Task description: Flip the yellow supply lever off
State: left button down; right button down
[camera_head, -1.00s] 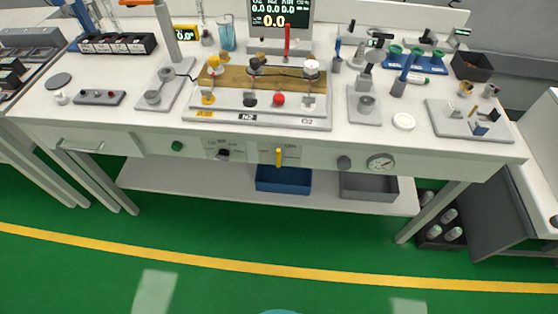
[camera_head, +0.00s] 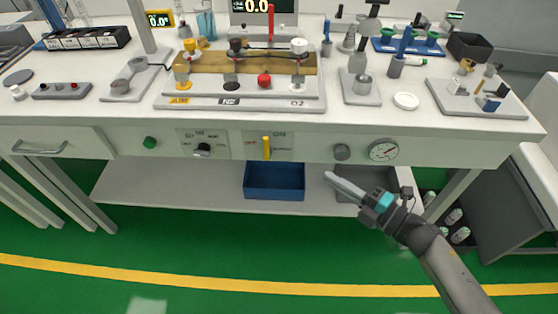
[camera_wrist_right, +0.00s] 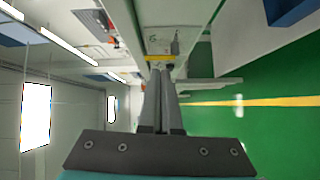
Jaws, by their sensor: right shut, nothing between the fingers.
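The yellow supply lever (camera_head: 266,148) stands upright on the front panel of the bench, between a red-lettered label on its left and an ON label on its right. It also shows as a yellow bar in the right wrist view (camera_wrist_right: 160,58), just beyond the fingertips. My right gripper (camera_head: 329,176) is shut and empty. It is below and to the right of the lever, apart from it, its fingers pointing up and left toward the panel. My left gripper is not in view.
A black selector knob (camera_head: 203,150) and green button (camera_head: 150,142) are left of the lever. A grey knob (camera_head: 342,152) and pressure gauge (camera_head: 383,151) are to its right. A blue bin (camera_head: 274,182) and grey bin (camera_head: 347,196) sit on the lower shelf.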

aim_at(268, 145)
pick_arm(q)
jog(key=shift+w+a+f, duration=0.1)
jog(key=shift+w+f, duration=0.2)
pick_arm(e)
jog(key=shift+s+a+r+n+g+y, duration=0.15)
jog(key=shift+a+r+n+g+y, duration=0.2)
jog(key=shift+n, duration=0.25)
jog(key=shift+s+a+r+n+g+y, duration=0.15)
jog(key=shift+a+r+n+g+y, duration=0.1)
jog(key=shift+r+n+y, duration=0.25)
jog(key=shift+f, duration=0.1)
